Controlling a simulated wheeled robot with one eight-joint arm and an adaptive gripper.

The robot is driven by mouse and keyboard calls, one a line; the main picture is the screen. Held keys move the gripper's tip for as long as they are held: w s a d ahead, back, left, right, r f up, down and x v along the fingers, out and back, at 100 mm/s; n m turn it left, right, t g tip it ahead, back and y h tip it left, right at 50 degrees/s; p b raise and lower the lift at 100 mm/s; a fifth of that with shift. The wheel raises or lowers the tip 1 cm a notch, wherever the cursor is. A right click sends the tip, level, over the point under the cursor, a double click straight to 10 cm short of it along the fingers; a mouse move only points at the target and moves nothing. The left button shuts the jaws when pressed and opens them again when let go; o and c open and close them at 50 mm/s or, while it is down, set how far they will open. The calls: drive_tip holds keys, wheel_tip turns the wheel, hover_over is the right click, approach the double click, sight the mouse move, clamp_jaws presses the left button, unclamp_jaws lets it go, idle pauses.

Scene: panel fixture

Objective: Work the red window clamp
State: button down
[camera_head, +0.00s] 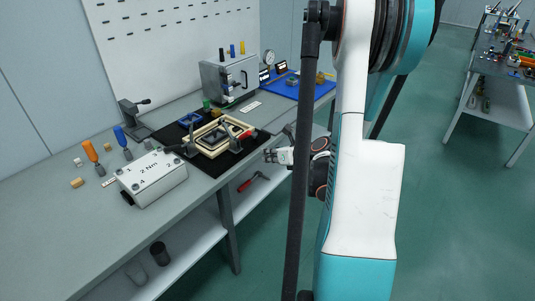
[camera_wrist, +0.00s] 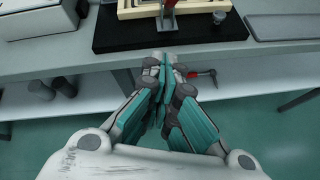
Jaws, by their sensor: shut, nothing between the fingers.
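The red window clamp (camera_head: 247,133) has a red-tipped handle at the right side of a cream window frame (camera_head: 190,137) on a black mat (camera_head: 224,163). In the wrist view a red part of the clamp (camera_wrist: 170,4) shows at the top edge, and the rest of it is cut off. My gripper (camera_head: 268,156) is in front of the bench edge, apart from the clamp. In the wrist view my gripper (camera_wrist: 165,60) has its fingertips together with nothing between them, just short of the black mat (camera_wrist: 115,35). I cannot tell the clamp's exact position.
A grey box marked 2 Nm (camera_head: 155,180) stands left of the mat, near screwdrivers. A grey cabinet (camera_head: 230,78) and a blue mat (camera_head: 318,92) lie behind. A red-handled tool (camera_head: 247,181) lies on the lower shelf. The bench edge is close to my gripper.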

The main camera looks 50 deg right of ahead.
sight(243, 136)
drive_tip(key=w+d+b, duration=0.1)
drive_tip(key=w+b, duration=0.2)
drive_tip(key=w, duration=0.6)
drive_tip(key=shift+f, duration=0.4)
drive_tip(key=shift+d, duration=0.1)
